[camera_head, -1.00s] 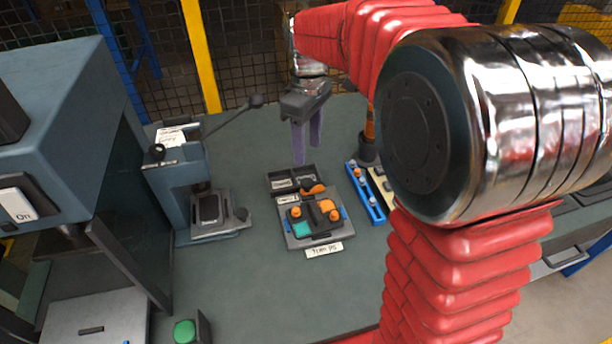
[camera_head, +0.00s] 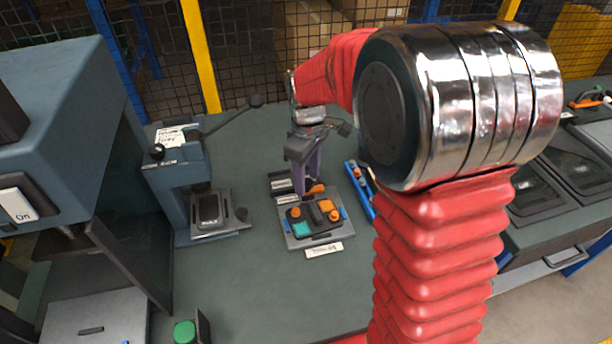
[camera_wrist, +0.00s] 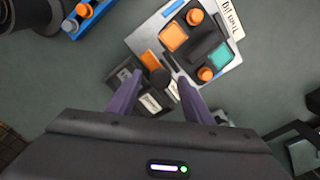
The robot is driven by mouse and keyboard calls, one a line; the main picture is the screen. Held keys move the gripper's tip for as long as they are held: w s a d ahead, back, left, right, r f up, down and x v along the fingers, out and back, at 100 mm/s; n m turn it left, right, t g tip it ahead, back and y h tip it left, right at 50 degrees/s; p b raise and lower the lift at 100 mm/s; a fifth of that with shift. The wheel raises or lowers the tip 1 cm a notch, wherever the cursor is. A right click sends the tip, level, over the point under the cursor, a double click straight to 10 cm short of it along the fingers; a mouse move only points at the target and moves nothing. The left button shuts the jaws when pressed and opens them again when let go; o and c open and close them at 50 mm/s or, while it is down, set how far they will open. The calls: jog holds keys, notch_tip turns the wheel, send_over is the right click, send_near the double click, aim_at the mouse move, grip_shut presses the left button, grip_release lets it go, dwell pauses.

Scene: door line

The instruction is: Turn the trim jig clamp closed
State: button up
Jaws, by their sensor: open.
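The trim jig (camera_head: 318,244) is a grey plate on the bench with two orange knobs, an orange block, a teal block and a dark bar between them. Its label (camera_head: 323,250) lies along its front edge. It also shows at the top of the wrist view (camera_wrist: 226,74). At its back edge is the clamp, with an orange part (camera_head: 316,189) and a dark round knob (camera_wrist: 160,77). My gripper (camera_head: 306,189) points down over this back edge, its purple fingers open. In the wrist view the knob appears between the fingertips (camera_wrist: 158,78); contact cannot be told.
A lever press (camera_head: 185,185) stands left of the jig, its lever (camera_head: 232,115) reaching up and right. A blue rack (camera_head: 360,192) with small parts is close on the right. A green button (camera_head: 184,331) is at the front left. Bench in front of the jig is clear.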

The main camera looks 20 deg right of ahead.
jog(key=shift+a, duration=0.1)
jog(key=c, duration=1.1)
jog(key=shift+o, duration=0.2)
jog(key=shift+m, duration=0.5)
jog(key=m, duration=0.3)
jog(key=shift+m, duration=0.4)
jog(key=m, duration=1.3)
